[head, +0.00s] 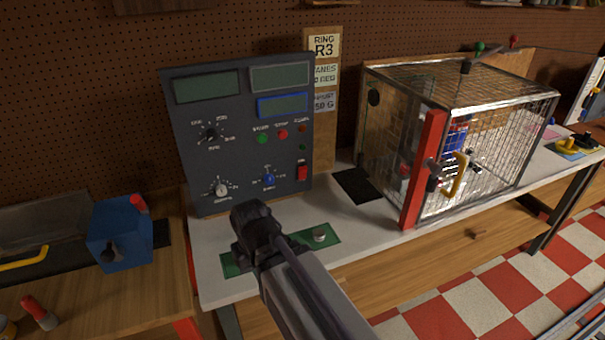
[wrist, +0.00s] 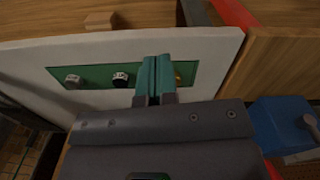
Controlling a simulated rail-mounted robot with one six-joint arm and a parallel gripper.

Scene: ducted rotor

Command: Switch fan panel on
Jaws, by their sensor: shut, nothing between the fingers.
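The fan panel (head: 240,140) is a dark grey upright board with displays, knobs, a green button (head: 262,139), a red button (head: 283,134) and a red switch (head: 302,171) at its lower right. My gripper (head: 256,228) is in front of the panel's lower edge, apart from the red switch and to its lower left. Its fingertips are hidden in the head view. In the wrist view my gripper (wrist: 155,80) shows teal fingers close together, with nothing held, seen over a green strip. I cannot tell the switch's position.
The green strip (head: 286,254) on the white bench carries small round pieces. A mesh cage (head: 460,130) with a red post (head: 425,170) stands to the right. A blue box (head: 120,235) stands at the left. A black pad (head: 357,186) lies between panel and cage.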

